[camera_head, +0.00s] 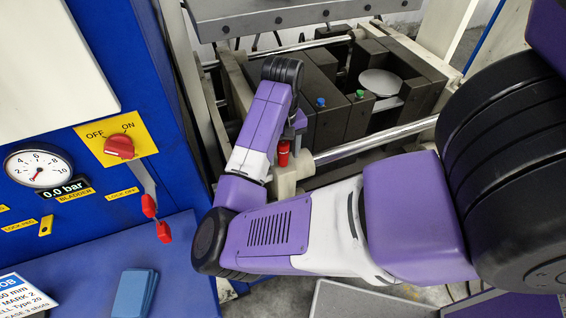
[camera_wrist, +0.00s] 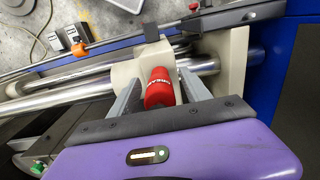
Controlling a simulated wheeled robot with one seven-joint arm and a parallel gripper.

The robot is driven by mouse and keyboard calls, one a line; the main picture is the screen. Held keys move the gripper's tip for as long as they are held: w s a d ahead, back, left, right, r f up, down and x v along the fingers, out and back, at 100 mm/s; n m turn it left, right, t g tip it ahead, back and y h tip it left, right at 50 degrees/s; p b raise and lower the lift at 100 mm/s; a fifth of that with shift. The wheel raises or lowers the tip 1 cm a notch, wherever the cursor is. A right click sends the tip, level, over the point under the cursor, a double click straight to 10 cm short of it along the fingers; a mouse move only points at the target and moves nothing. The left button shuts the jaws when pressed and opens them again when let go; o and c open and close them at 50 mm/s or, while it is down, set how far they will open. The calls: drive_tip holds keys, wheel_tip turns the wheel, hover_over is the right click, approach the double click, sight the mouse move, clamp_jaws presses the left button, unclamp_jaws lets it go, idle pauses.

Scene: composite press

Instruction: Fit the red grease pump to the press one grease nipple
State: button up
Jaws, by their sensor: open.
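The red grease pump (camera_wrist: 160,92) is a short red cylinder with white lettering, partly legible. It stands at the cream end block of the press (camera_wrist: 128,72) in the wrist view. In the head view its red body (camera_head: 283,155) shows just below my gripper (camera_head: 291,132). In the wrist view the two grey fingers of my gripper (camera_wrist: 161,78) are open, one on each side of the pump, with gaps visible beside it. The pump's far end and any grease nipple under it are hidden, so I cannot tell how it is seated.
A blue cap (camera_head: 320,102) and a green cap (camera_head: 360,94) sit on the dark blocks inside the press. Shiny tie bars (camera_head: 375,138) run beside my arm. A blue control cabinet with a gauge (camera_head: 38,166) and red-handled lever (camera_head: 149,205) stands at left.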

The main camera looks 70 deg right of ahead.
drive_tip(key=shift+r, duration=0.1)
wheel_tip(320, 180, up, 8)
drive_tip(key=shift+f+p, duration=0.15)
drive_tip(key=shift+p, duration=0.35)
drive_tip(key=shift+s, duration=0.1)
